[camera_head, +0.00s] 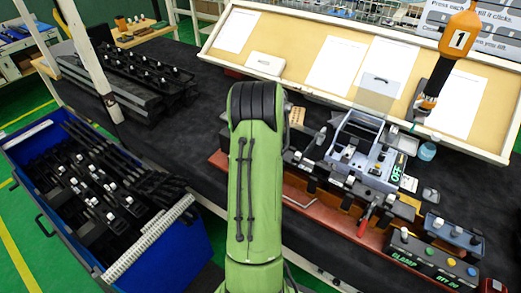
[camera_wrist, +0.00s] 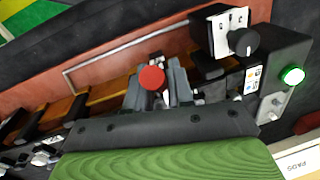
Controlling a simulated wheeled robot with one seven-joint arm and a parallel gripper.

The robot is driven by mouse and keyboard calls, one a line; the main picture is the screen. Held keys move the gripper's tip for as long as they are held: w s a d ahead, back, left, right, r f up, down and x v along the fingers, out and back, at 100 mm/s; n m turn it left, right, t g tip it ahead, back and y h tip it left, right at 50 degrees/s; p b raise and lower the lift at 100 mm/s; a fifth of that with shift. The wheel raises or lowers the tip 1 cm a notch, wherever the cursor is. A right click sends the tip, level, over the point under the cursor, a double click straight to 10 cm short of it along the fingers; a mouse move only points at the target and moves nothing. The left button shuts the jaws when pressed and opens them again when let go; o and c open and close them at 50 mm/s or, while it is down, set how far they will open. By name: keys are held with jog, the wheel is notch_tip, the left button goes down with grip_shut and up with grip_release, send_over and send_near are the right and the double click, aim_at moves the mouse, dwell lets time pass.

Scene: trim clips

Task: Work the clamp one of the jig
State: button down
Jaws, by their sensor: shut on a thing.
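In the wrist view, my gripper (camera_wrist: 155,88) has its two grey fingers on either side of a red round knob (camera_wrist: 152,78), seen end-on, and is shut on it. I take it for the end of a clamp handle; the rest is hidden between and below the fingers. The jig's brown base (camera_wrist: 95,97) runs behind the fingers. In the head view, the jig (camera_head: 322,210) is on the right, with another red handle (camera_head: 366,219) on its front. My green arm covers my gripper and the jig's left end there.
A green lamp (camera_wrist: 293,75) is lit on a grey box beside a black knob (camera_wrist: 245,41), right of my fingers. A blue bin (camera_head: 45,190) of black parts stands left. An orange tool marked 1 (camera_head: 459,40) hangs at right. A button panel (camera_head: 435,258) sits front right.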

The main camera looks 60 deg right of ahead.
jog(key=shift+d+r+y+p, duration=0.15)
jog(key=shift+d+y+p, duration=0.05)
jog(key=shift+y+p, duration=0.25)
jog(key=c, duration=1.1)
grip_release()
notch_tip(320, 180, up, 16)
jog(key=s+p, duration=0.1)
jog(key=s, duration=0.1)
jog(key=shift+s+f, duration=0.15)
jog(key=shift+f, duration=0.1)
jog(key=shift+d, duration=0.1)
